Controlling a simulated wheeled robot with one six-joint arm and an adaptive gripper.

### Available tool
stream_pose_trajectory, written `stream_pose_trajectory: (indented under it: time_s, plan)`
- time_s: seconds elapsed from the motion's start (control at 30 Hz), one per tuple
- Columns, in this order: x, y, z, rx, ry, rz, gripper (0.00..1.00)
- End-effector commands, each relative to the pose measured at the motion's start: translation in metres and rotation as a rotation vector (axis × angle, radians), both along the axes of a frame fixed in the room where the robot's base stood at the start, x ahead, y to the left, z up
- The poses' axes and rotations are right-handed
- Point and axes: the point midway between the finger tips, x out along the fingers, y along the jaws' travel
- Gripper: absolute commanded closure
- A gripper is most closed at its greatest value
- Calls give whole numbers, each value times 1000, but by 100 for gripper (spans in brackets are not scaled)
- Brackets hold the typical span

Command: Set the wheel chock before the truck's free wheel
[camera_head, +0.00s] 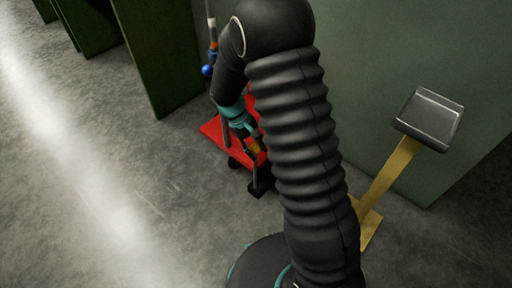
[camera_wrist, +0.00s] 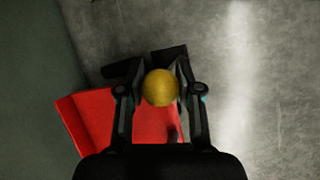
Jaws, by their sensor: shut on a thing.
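The truck is a low red platform (camera_head: 214,128) on the floor beside the green wall. In the head view a dark wheel (camera_head: 235,162) shows under its near side. My gripper (camera_wrist: 160,72) is shut on a round yellow knob (camera_wrist: 160,88), which looks like the grip of the black wheel chock (camera_wrist: 170,54). In the head view the dark chock (camera_head: 260,182) is below my gripper (camera_head: 254,146), close by the truck's near corner. The red platform (camera_wrist: 85,118) also shows in the wrist view, beneath and left of my fingers. I cannot tell whether the chock touches floor or wheel.
A yellow stand with a grey box top (camera_head: 430,118) is at the right by the wall. A pole with a blue ball (camera_head: 208,71) rises behind the truck. Dark green panels (camera_head: 160,55) stand at the upper left. The concrete floor (camera_head: 110,190) at left is clear.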

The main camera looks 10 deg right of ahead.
Motion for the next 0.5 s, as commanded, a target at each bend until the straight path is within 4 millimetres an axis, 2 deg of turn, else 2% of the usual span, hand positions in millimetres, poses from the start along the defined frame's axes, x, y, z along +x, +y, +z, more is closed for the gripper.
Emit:
stream_pose_trajectory:
  time_s: [0.5]
  plan:
    - [0,0,-37,0,0,-1,100]
